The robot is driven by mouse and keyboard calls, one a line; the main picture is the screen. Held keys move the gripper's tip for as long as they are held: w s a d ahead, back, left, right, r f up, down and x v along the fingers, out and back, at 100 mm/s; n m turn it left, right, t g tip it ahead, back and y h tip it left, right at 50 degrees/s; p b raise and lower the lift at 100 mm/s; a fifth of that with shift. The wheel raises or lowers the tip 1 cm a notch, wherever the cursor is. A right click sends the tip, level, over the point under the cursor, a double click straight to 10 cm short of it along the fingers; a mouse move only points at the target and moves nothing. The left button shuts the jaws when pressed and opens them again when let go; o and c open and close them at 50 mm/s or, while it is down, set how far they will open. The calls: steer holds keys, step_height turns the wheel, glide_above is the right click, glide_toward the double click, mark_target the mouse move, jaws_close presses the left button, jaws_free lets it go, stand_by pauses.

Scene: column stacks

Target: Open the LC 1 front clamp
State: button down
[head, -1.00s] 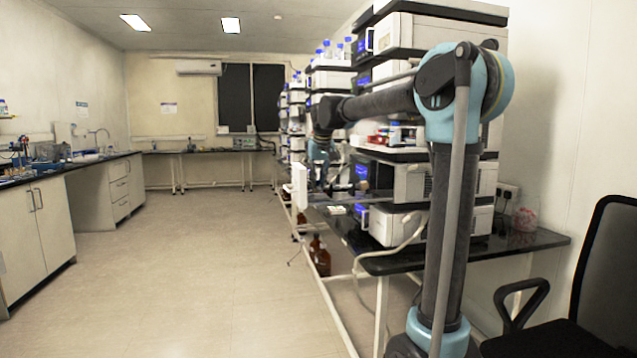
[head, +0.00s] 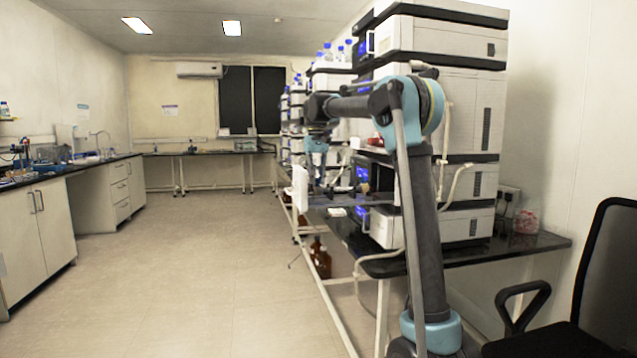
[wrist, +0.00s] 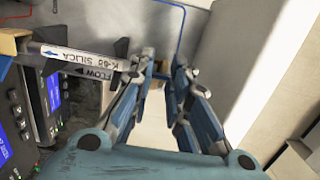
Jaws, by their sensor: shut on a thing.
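In the wrist view my gripper (wrist: 163,72) has its two blue-and-grey fingers close together at the tips. They are shut on a small tan piece (wrist: 159,70), mostly hidden by the fingertips; I cannot tell for sure that it is the LC 1 front clamp. A pale column (wrist: 80,60) marked "K-68 SILICA" and "FLOW" lies left of the fingers, its right end close to the left finger. A similar tan block (wrist: 8,42) is at its left end. In the head view the gripper area beside the instrument stack is too small to read.
Instruments with lit blue screens (wrist: 55,95) stand left of the gripper in the wrist view, and a blue tube (wrist: 182,28) runs above it. In the head view the tall stack (head: 440,110) stands on the dark bench (head: 535,240). A black chair (head: 600,270) is at right; the floor at left is clear.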

steer(key=shift+w+a+g+h, duration=0.25)
steer(key=shift+w+g+h, duration=0.45)
steer(key=shift+g, duration=0.8)
steer(key=shift+w+r, duration=0.1)
steer(key=shift+w, duration=0.1)
steer(key=c, duration=1.5)
jaws_free()
steer(key=shift+v, duration=3.7)
steer(key=shift+w+d, duration=0.1)
steer(key=shift+w, duration=0.1)
